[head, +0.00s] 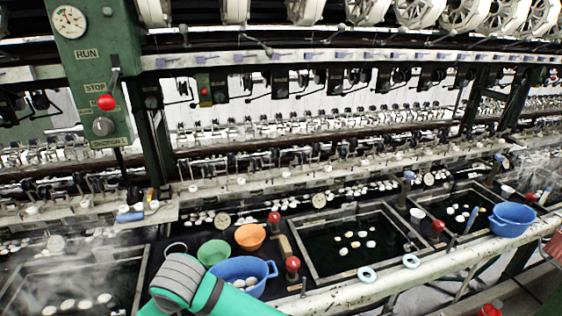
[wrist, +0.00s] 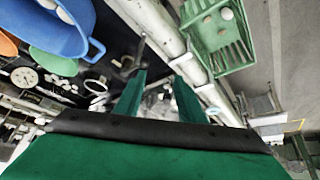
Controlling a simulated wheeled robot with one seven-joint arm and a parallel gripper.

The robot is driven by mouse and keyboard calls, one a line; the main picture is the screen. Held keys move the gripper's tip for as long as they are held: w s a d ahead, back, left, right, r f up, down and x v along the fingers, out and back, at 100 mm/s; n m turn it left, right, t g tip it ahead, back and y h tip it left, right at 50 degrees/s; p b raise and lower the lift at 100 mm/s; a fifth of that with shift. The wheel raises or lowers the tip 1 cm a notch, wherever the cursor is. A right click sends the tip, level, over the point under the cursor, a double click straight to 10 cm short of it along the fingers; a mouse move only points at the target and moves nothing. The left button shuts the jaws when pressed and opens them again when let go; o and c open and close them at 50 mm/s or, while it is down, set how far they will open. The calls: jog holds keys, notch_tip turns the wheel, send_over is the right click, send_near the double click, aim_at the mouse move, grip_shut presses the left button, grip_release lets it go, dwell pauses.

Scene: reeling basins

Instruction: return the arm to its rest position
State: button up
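My arm shows at the bottom of the head view as a green link with a grey ribbed joint (head: 178,280). It overlaps the lower left of a blue basin (head: 262,268) with pale cocoons in it. My gripper (wrist: 161,82) shows in the wrist view with two green fingers apart. I see nothing held in the gap, only blurred background. The gripper's fingers are not clearly visible in the head view.
A green bowl (head: 213,252) and an orange bowl (head: 250,236) stand near the arm. A dark water basin (head: 340,271) with floating cocoons is to the right. A pale pipe (head: 440,262) runs along the front. A green crate (wrist: 232,62) shows in the wrist view. Steam rises at left.

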jog(key=s+a+r+m+t+y, duration=0.25)
jog(key=a+r+y, duration=0.25)
jog(key=a+y, duration=0.3)
jog(key=s+d+f+m+t+h, duration=0.3)
jog(key=d+f+m+t+h, duration=0.15)
jog(key=d+f+m, duration=0.35)
jog(key=s+d+f+m+t+h, duration=0.25)
jog(key=d+f+m+t, duration=0.3)
jog(key=d, duration=0.45)
jog(key=s+d+f+n+h, duration=0.2)
jog(key=s+d+h, duration=0.1)
jog(key=s+d, duration=0.6)
jog(key=s+d+f+n+h, duration=0.1)
jog(key=s+d+n+h, duration=0.1)
jog(key=s+d, duration=0.7)
jog(key=s+h, duration=0.1)
jog(key=s, duration=0.4)
jog(key=shift+f, duration=0.35)
